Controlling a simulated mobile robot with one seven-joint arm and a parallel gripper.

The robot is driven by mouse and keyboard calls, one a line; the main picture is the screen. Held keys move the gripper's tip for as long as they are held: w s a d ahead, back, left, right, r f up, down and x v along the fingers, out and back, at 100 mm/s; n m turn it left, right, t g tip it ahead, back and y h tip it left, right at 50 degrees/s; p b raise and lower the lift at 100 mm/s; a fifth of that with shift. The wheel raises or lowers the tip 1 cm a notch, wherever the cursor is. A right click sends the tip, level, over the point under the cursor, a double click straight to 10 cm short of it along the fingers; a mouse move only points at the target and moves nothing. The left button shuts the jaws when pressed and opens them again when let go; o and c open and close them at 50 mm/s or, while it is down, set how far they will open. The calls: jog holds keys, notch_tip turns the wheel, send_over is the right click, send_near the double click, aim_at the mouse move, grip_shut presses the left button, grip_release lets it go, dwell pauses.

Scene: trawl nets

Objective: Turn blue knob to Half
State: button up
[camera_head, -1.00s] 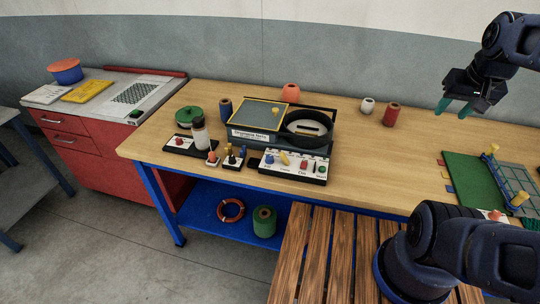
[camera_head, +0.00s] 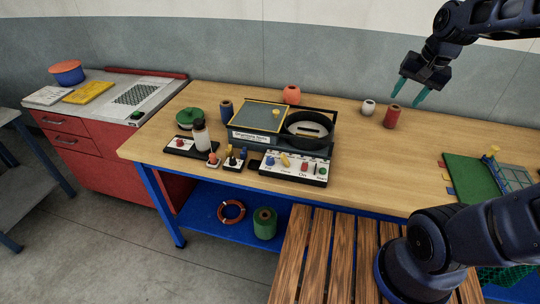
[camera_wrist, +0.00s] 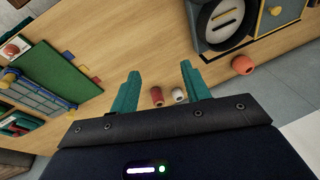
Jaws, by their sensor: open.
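The blue knob (camera_head: 270,160) is at the left end of a white control panel (camera_head: 294,174) on the front of a grey machine on the wooden table. A yellow knob (camera_head: 285,159), a red knob (camera_head: 304,167) and a green one beside it are on the same panel. The knob's labels are too small to read surely. My gripper (camera_head: 408,92) is open and empty, above the table's back right, well right of the panel. In the wrist view its teal fingers (camera_wrist: 160,88) are spread apart; the blue knob does not show there.
The machine has a yellow-rimmed lid (camera_head: 257,116) and a round black bowl (camera_head: 308,129). A red spool (camera_head: 391,117) and white spool (camera_head: 368,107) stand near my gripper. The table's middle right is clear.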

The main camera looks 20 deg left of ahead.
jog(key=w+a+f+m+g, duration=0.1)
jog(key=w+a+f+g, duration=0.15)
jog(key=a, duration=0.75)
jog(key=m+h, duration=0.2)
jog(key=m, duration=0.2)
send_near(270, 157)
notch_tip(270, 157, down, 9)
jog(key=shift+r, duration=0.15)
jog(key=c, duration=1)
